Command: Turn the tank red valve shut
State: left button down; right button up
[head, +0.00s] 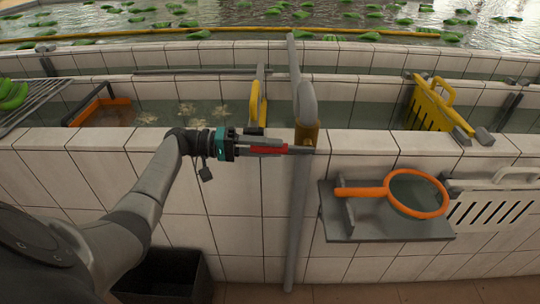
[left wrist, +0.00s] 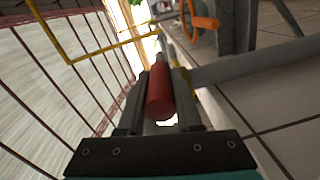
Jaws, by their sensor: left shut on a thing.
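The red valve handle (head: 268,149) sticks out to the left from the brass valve body (head: 306,136) on the grey upright pipe (head: 299,215). The handle lies about level, crosswise to the pipe. My left gripper (head: 270,147) comes in from the left and is shut on the handle. In the left wrist view the red handle (left wrist: 160,92) lies between the two fingers of my left gripper (left wrist: 162,100). The fingers hide part of the handle in the head view. My right gripper is in neither view.
An orange-rimmed net (head: 417,194) rests on a grey shelf (head: 370,228) right of the pipe. A white slotted panel (head: 490,208) is farther right. A yellow slotted gate (head: 432,106) stands in the water channel behind. A black bin (head: 160,275) is below my left arm.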

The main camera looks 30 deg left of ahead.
pick_arm(q)
jog(key=shift+f+h+b, duration=0.35)
jog(key=shift+h+b, duration=0.05)
jog(key=shift+b, duration=0.4)
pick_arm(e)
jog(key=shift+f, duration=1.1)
pick_arm(q)
jog(key=c, duration=0.6)
grip_release()
jog(key=b+v, duration=0.3)
jog(key=v, duration=1.2)
jog(key=shift+s+f, duration=0.15)
jog(key=shift+f, duration=0.05)
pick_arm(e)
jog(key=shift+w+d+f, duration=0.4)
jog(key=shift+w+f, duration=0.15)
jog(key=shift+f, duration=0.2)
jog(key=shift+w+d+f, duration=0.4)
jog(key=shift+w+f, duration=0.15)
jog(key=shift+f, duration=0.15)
